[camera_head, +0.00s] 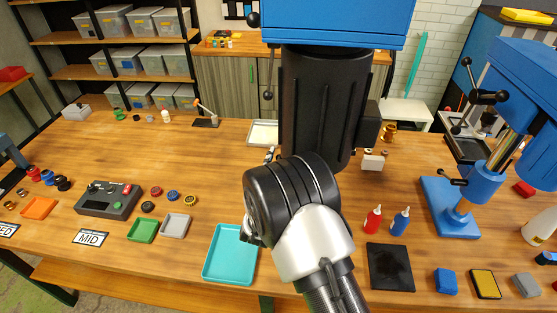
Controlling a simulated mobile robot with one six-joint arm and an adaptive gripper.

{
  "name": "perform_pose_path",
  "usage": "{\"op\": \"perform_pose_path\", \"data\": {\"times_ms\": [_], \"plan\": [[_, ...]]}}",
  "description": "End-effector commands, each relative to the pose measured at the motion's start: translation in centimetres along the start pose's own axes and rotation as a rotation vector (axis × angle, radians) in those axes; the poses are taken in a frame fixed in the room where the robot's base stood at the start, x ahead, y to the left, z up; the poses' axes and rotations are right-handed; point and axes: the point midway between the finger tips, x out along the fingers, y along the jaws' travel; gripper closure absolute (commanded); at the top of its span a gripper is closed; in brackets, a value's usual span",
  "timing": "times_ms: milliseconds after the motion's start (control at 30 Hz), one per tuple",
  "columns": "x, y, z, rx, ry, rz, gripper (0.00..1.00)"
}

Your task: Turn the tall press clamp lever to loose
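A blue press (520,80) stands at the right, with a shiny column and a blue base (437,190) on the table. A small black lever (452,180) sticks out to the left low on this press. A larger blue press head (340,20) shows at the top centre, with black ball-ended handles at its left side. I see no clamp lever there, and the lower part is blocked by dark bodies. I cannot tell for certain which press is the tall one, or the lever's setting. My arm rises from the bottom centre. I cannot make out my gripper.
The wooden bench (210,165) holds a teal tray (230,255), a black pad (390,267), a red bottle (373,220) and a blue bottle (400,222). Open bench lies left of centre.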

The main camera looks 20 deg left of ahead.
Motion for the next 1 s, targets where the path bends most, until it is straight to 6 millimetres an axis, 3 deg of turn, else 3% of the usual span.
{"op": "perform_pose_path", "data": {"times_ms": [300,767,1000], "plan": [[0.3,0.0,-0.01,0.0,0.0,0.0,0.68],[0.26,0.0,-0.02,0.0,0.001,0.0,0.99],[0.26,0.01,-0.02,0.0,0.0,0.0,1.0]]}}
